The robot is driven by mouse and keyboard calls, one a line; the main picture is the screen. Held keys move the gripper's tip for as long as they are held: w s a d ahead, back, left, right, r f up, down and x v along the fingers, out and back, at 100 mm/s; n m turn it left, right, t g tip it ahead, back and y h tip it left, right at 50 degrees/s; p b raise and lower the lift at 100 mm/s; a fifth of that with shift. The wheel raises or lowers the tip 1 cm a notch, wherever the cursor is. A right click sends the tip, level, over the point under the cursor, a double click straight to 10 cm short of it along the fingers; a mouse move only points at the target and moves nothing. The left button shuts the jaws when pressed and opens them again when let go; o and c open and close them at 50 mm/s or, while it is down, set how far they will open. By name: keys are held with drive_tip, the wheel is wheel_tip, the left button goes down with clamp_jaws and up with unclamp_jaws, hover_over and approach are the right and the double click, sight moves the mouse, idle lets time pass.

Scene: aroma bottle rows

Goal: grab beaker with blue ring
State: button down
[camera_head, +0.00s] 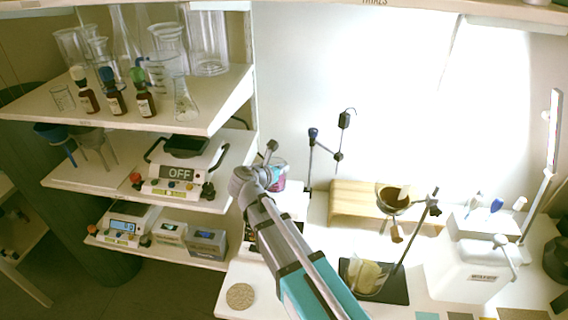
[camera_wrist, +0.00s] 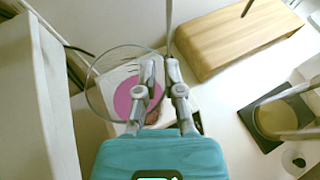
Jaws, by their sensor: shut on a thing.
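A clear round glass beaker (camera_wrist: 123,100) with pink contents shows in the wrist view, left of and between the fingers of my gripper (camera_wrist: 161,66). The gripper is shut on the beaker's wall near the rim, with one finger inside the rim and one outside. In the head view the same beaker (camera_head: 279,182) shows just right of the end of my arm, partly hidden by it. Its rim looks bluish there, but I cannot clearly make out a ring.
A wooden stand (camera_head: 352,199) is right of the beaker. A ring stand holds a brown funnel (camera_head: 390,197) above a beaker of yellowish liquid (camera_head: 367,277). Shelves at left hold glassware, brown bottles (camera_head: 146,105) and a scale (camera_head: 176,174). A white box (camera_head: 470,270) stands at right.

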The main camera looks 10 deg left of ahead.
drive_tip(key=s+r+p, duration=0.4)
drive_tip(key=s, duration=0.5)
drive_tip(key=shift+s+d+r, duration=0.15)
drive_tip(key=shift+s+r, duration=0.2)
drive_tip(key=shift+r, duration=0.05)
